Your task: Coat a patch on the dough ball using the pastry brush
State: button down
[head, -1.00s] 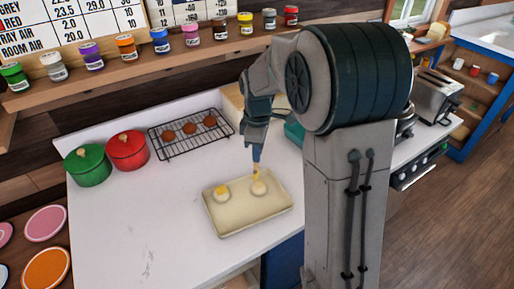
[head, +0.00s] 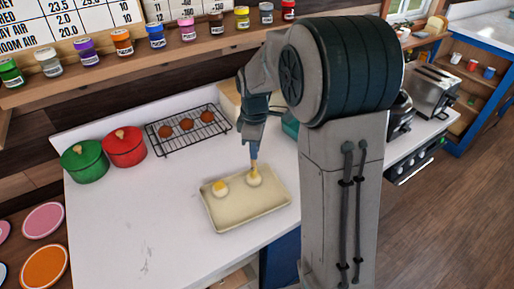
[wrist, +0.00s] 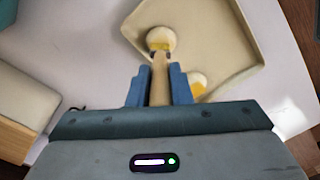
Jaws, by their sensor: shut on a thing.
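The pastry brush (wrist: 159,85) has a tan wooden handle, and its bristle end points down. My gripper (head: 254,141) is shut on the handle, between its two blue fingers, as the wrist view (wrist: 159,87) shows. The bristles touch or hover just over one pale dough ball (head: 254,181), the right one in the head view; I cannot tell contact for sure. A yellow patch shows at the brush tip on this ball (wrist: 162,37). A second dough ball (head: 220,190) to its left has a yellow patch on top. Both sit on a cream tray (head: 246,217).
Behind the tray, a black wire rack (head: 188,130) holds brown round pieces. A red pot (head: 125,149) and a green pot (head: 84,163) stand at the left. Paint jars line the shelf above. The counter (head: 139,207) left of the tray is clear.

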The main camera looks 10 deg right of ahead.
jog(key=r+p, duration=0.1)
jog(key=r, duration=0.3)
jog(key=shift+s+p, duration=0.2)
jog(key=shift+p, duration=0.15)
jog(key=shift+w+r+p, duration=0.2)
jog(key=shift+r+p, duration=0.3)
jog(key=shift+r, duration=0.1)
jog(key=shift+s+r+p, duration=0.1)
jog(key=shift+r+p, duration=0.85)
jog(key=shift+r, duration=0.45)
